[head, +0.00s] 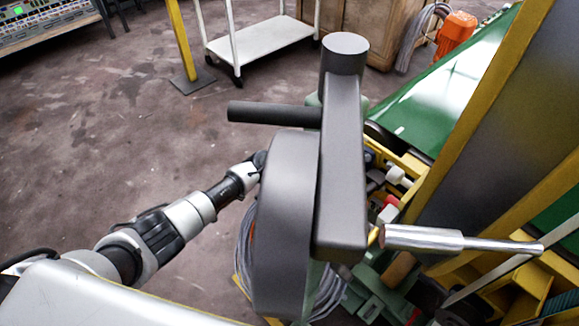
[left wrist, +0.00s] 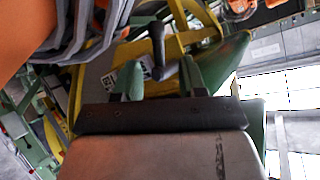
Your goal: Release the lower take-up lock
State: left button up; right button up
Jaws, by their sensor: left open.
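A black lever with a rounded knob (left wrist: 157,45), which looks like the take-up lock handle, stands in front of a yellow frame (left wrist: 95,70) in the left wrist view. My left gripper (left wrist: 160,80) is open, with one green finger on each side below the lever. The lever's lower end shows between the fingers; I cannot tell whether they touch it. In the head view my left arm (head: 190,212) reaches in from the left, and its gripper is hidden behind a large dark grey rounded body (head: 285,215). My right gripper is not in view.
A dark grey bar (head: 340,180) with a shiny metal rod (head: 465,242) blocks the middle of the head view. A green belt (head: 440,100) and yellow frame stand at right. A white trolley (head: 262,42) is behind. The floor at left is clear.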

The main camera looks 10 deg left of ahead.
pick_arm(q)
jog(key=p+v, duration=0.2)
jog(key=v, duration=0.5)
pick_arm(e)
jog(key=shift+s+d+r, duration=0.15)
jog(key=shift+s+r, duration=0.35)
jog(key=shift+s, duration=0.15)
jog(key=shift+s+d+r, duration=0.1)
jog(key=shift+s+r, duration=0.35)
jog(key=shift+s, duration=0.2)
pick_arm(q)
jog(key=shift+c, duration=0.3)
